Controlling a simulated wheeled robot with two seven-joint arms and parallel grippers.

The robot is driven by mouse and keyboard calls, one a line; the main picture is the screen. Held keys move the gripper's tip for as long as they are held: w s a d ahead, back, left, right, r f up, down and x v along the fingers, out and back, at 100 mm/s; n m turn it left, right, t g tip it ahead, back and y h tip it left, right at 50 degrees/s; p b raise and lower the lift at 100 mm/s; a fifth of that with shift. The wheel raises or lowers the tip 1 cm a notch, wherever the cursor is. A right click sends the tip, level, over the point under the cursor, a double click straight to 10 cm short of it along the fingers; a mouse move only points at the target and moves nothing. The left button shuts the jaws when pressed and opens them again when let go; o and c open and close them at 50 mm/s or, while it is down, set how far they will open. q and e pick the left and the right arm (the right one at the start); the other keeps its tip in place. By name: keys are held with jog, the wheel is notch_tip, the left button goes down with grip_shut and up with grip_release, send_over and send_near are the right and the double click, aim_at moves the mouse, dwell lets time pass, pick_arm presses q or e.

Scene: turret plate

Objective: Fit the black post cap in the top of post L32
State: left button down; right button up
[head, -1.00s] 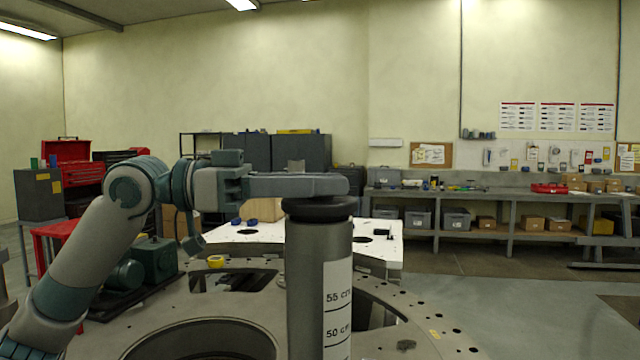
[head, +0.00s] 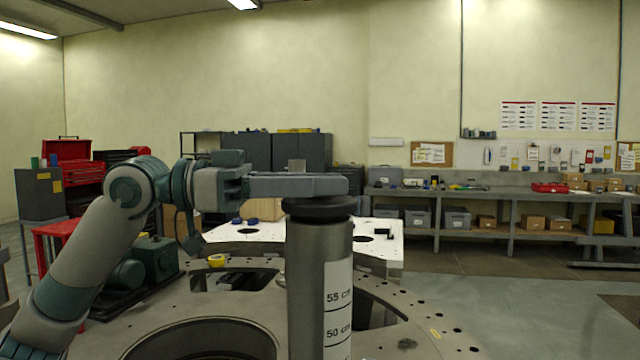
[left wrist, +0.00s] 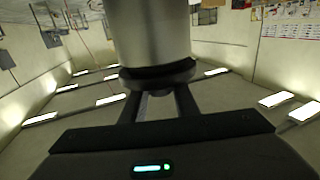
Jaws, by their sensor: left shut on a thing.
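The black post cap (head: 320,207) is at the top of a grey upright post (head: 305,275) in the middle of the head view. The post bears a white scale reading 55 cm and 50 cm; no L32 mark is readable. My left gripper (head: 335,185) reaches in level from the left and is shut on the cap's upper part. In the left wrist view the picture is upside down: the cap (left wrist: 158,77) is between the two fingers (left wrist: 157,105), against the post's end (left wrist: 150,30). I cannot tell whether it is fully seated. My right gripper is not in view.
The post stands by a round metal plate (head: 150,338) with large openings and small holes. Behind it is a white table (head: 270,238) with small blue items. The floor at right is clear.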

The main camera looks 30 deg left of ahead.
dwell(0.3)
pick_arm(q)
jog(key=shift+f+b, duration=0.4)
jog(key=shift+f, duration=0.15)
dwell(0.6)
jog(key=c, duration=1.7)
grip_release()
jog(key=shift+o, duration=0.2)
jog(key=shift+s+a, duration=0.1)
jog(key=shift+a, duration=0.05)
jog(key=b+v, duration=0.5)
jog(key=v, duration=0.5)
jog(key=shift+s+a+b, duration=0.2)
jog(key=shift+a+b, duration=0.1)
